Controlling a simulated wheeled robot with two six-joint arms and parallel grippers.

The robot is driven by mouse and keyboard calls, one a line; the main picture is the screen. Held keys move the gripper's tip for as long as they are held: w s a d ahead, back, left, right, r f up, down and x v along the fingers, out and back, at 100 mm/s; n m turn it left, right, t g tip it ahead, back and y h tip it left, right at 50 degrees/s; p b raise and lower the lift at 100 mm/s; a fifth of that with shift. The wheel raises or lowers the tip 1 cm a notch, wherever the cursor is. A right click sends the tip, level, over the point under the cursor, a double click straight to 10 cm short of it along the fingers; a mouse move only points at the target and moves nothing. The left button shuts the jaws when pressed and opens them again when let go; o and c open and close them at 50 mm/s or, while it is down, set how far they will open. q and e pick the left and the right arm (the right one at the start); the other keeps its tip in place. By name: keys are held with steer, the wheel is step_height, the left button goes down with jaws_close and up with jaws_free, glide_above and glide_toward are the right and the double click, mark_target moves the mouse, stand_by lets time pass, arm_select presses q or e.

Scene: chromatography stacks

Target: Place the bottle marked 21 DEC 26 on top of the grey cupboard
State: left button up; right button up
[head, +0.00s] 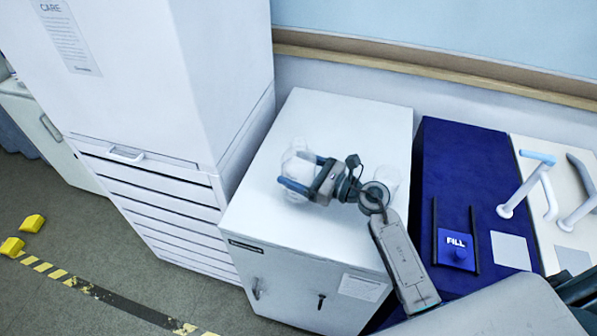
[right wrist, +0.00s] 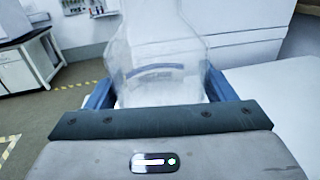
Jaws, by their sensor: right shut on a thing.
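The grey cupboard (head: 335,112) stands in the middle of the head view, its pale flat top in full sight. My right gripper (head: 300,171) is over the left part of this top, shut on a clear bottle (head: 297,193). The bottle looks upright; in the right wrist view the clear bottle (right wrist: 157,50) stands between the two blue fingers. No date on it can be read, and I cannot tell whether its base touches the top. A second clear container (head: 391,174) shows partly behind my right wrist, over the cupboard's right side. My left gripper is not in view.
A tall white cabinet (head: 215,70) rises close on the left. On the right is a dark blue unit (head: 465,150) marked FILL, then a pale panel with taps (head: 525,185). The cupboard's back and front-left top are clear. Yellow blocks (head: 32,223) lie on the floor.

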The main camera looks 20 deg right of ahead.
steer(key=shift+f, duration=0.85)
steer(key=shift+f, duration=0.2)
steer(key=o, duration=1.5)
steer(key=shift+o, duration=0.2)
steer(key=shift+s, duration=0.1)
